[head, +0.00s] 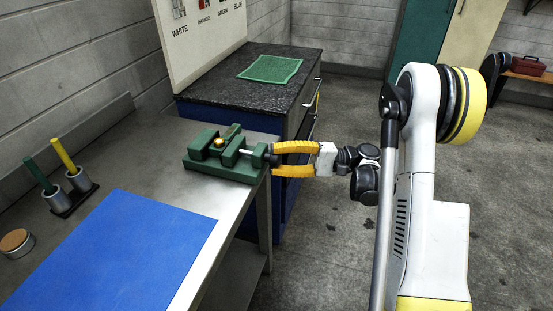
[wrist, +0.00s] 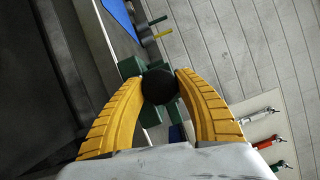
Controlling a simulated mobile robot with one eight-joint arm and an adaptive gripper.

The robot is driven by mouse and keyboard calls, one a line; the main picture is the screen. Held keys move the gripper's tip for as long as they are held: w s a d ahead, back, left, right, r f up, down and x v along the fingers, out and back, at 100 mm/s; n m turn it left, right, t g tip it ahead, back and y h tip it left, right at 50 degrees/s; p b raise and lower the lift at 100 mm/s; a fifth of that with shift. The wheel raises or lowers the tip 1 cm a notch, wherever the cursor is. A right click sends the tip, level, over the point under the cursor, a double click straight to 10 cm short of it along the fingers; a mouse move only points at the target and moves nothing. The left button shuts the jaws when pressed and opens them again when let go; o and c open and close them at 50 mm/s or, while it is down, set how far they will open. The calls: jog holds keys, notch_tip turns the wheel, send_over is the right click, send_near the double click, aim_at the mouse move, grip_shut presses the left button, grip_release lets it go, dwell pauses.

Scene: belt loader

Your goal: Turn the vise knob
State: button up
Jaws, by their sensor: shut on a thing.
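The green vise (head: 222,168) sits on the metal workbench near its right edge, with a small brass-coloured piece (head: 219,143) on it. Its dark round knob (wrist: 159,87) faces my wrist camera. In the head view the knob is mostly hidden at the fingertips. My gripper (head: 271,160) has two yellow fingers and reaches in from the right. In the wrist view my gripper (wrist: 160,84) has one fingertip on each side of the knob, shut on it. Parts of the green vise (wrist: 131,67) show behind the knob.
A blue mat (head: 120,255) covers the front of the workbench (head: 135,165). A holder (head: 72,196) with green and yellow tools stands at the left, near a round lidded container (head: 16,242). A dark-topped cabinet (head: 225,95) with a green mat (head: 270,69) stands behind the vise.

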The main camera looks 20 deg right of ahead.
jog(key=shift+m+y, duration=0.3)
jog(key=shift+m, duration=0.3)
jog(key=o, duration=1.2)
jog(key=v, duration=1.2)
jog(key=shift+s, duration=0.1)
